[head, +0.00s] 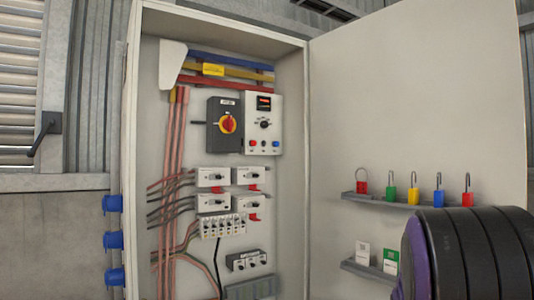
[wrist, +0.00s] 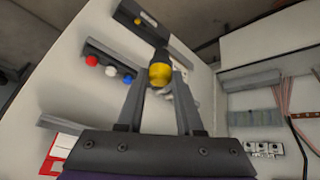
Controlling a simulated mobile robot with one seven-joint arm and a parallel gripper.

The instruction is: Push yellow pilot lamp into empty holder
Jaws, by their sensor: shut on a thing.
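In the wrist view, my gripper (wrist: 158,85) is shut on the yellow pilot lamp (wrist: 160,75), which has a round yellow cap and a black body. The lamp sits between the fingertips, its yellow cap towards the wrist camera and its black body pointing away. The head view shows neither the gripper nor the lamp; only my dark arm shows at lower right. I cannot pick out the empty holder for certain. A grey block with round fittings (head: 249,261) sits low in the cabinet, too small to read.
The cabinet's open door (head: 410,90) carries an upper shelf with several padlocks (head: 413,194) and a lower shelf with tags (head: 363,252). In the wrist view, a door shelf (wrist: 107,60) holds red, white and blue round pieces. A rotary switch (head: 228,124) and cables line the cabinet.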

